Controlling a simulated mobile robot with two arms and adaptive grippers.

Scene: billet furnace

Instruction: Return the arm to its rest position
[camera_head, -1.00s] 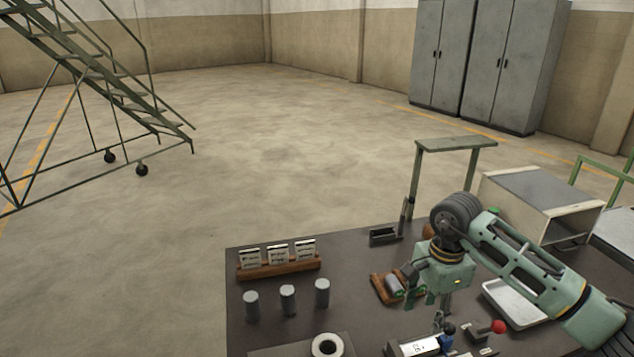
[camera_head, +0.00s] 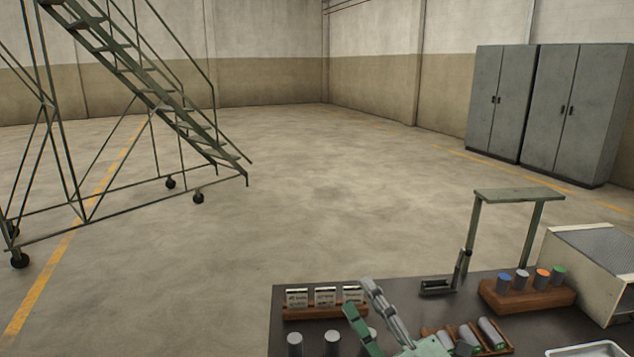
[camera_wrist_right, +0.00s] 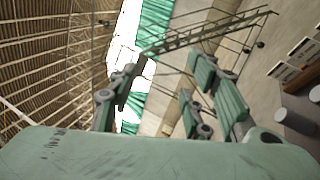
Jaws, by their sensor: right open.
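My right gripper (camera_head: 360,297) rises at the bottom of the head view, with its green and grey fingers apart and nothing between them. Its fingers overlap the right end of the card rack (camera_head: 318,313) in the picture. In the right wrist view, the open fingers (camera_wrist_right: 168,88) point away over the floor, toward the stairs and wall. Most of the right arm is out of the head view. My left gripper shows in neither view.
The dark table (camera_head: 400,303) holds grey cylinders (camera_head: 294,343), a wooden holder with coloured-top cylinders (camera_head: 505,286), a wooden tray with lying cylinders (camera_head: 466,338) and a box-shaped unit (camera_head: 590,262). Rolling stairs (camera_head: 165,95) stand left. The floor between is clear.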

